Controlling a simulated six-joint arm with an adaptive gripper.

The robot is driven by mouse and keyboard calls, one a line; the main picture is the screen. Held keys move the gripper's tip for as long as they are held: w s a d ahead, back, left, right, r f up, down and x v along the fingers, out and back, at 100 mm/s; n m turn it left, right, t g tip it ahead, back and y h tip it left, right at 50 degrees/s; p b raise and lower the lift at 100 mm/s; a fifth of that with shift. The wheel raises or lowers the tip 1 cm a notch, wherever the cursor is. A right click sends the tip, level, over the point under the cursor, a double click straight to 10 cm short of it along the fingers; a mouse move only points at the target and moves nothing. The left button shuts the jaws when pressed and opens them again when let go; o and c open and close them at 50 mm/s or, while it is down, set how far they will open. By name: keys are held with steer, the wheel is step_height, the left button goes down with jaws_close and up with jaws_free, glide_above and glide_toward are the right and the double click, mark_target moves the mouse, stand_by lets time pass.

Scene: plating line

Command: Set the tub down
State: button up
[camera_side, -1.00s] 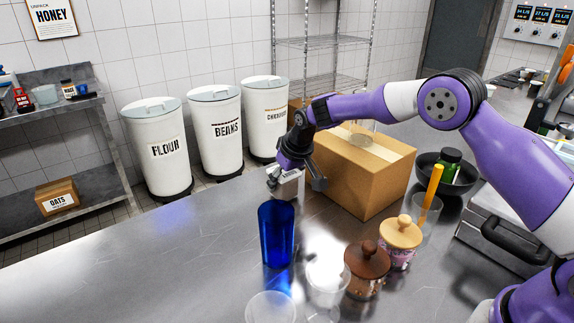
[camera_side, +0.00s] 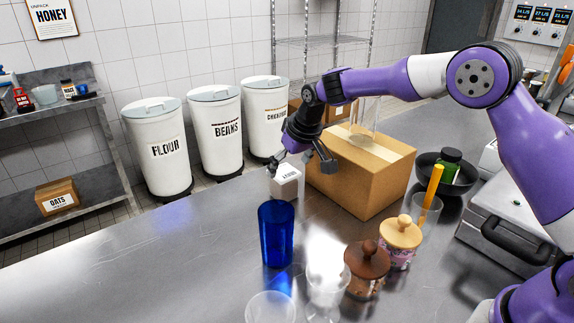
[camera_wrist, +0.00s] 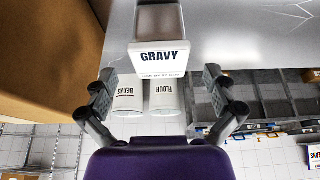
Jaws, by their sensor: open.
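The tub is a small pale tub (camera_side: 286,182) standing on the steel counter near its far edge, beside the cardboard box. In the wrist view the tub (camera_wrist: 160,58) shows a white face reading GRAVY. My gripper (camera_side: 302,160) is just above the tub, with its fingers apart. In the wrist view my gripper (camera_wrist: 160,84) has one finger on each side, with clear gaps to the tub. Nothing is held between the fingers.
The cardboard box (camera_side: 350,178) stands close to the tub's right, with clear glassware (camera_side: 364,118) on it. A blue glass (camera_side: 276,236) stands in front. Lidded jars (camera_side: 367,272) stand to the right. The counter at left (camera_side: 150,265) is clear.

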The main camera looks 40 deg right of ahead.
steer(key=s+d+r, duration=0.1)
steer(key=s+r, duration=1)
steer(key=r, duration=0.1)
steer(key=s+d+f+t, duration=0.1)
steer(key=s+f, duration=0.1)
steer(key=s, duration=1.5)
steer(key=shift+d, duration=0.25)
